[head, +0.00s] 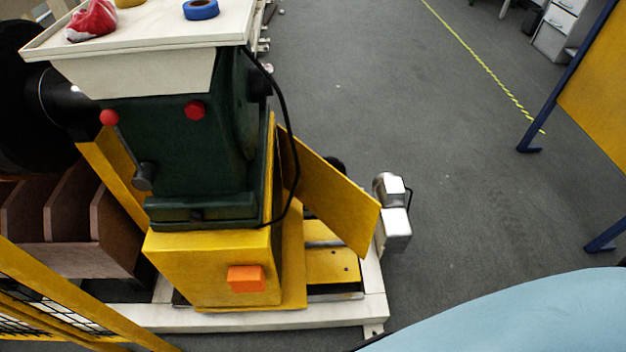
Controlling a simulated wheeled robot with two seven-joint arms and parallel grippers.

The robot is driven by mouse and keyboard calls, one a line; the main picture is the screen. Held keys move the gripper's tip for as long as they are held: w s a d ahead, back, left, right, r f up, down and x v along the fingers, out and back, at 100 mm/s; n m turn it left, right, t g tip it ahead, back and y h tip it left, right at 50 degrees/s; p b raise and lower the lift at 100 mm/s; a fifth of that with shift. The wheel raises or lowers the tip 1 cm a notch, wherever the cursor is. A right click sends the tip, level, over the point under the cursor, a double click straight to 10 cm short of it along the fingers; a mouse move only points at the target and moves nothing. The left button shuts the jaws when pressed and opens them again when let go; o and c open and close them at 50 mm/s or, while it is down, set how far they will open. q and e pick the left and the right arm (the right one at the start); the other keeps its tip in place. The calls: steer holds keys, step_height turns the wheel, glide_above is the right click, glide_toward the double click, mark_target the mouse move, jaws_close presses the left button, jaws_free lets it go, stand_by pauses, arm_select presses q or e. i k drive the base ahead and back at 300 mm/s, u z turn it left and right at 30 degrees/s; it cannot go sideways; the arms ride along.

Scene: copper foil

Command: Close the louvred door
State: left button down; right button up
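No slats of a louvred door can be made out. A flat yellow panel (335,197) sticks out at an angle from the right side of the green and yellow machine (205,150). It may be the door, standing open, but I cannot tell. Its lower right end is over the yellow plate on the machine's base, near a silver motor-like unit (393,212). Neither of my grippers is in view.
A white tray top (150,30) holds a red bag (92,20) and a blue tape roll (200,9). A black cable hangs beside the panel. A yellow fence (60,295) is at lower left. Grey floor (450,180) is open to the right. A yellow board (600,90) stands far right.

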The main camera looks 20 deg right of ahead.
mark_target(348, 211)
steer(key=k, duration=1.6)
steer(key=z, duration=1.8)
steer(key=i, duration=3.65)
steer(key=u, duration=3.15)
steer(key=k, duration=0.5)
steer(key=z, duration=0.25)
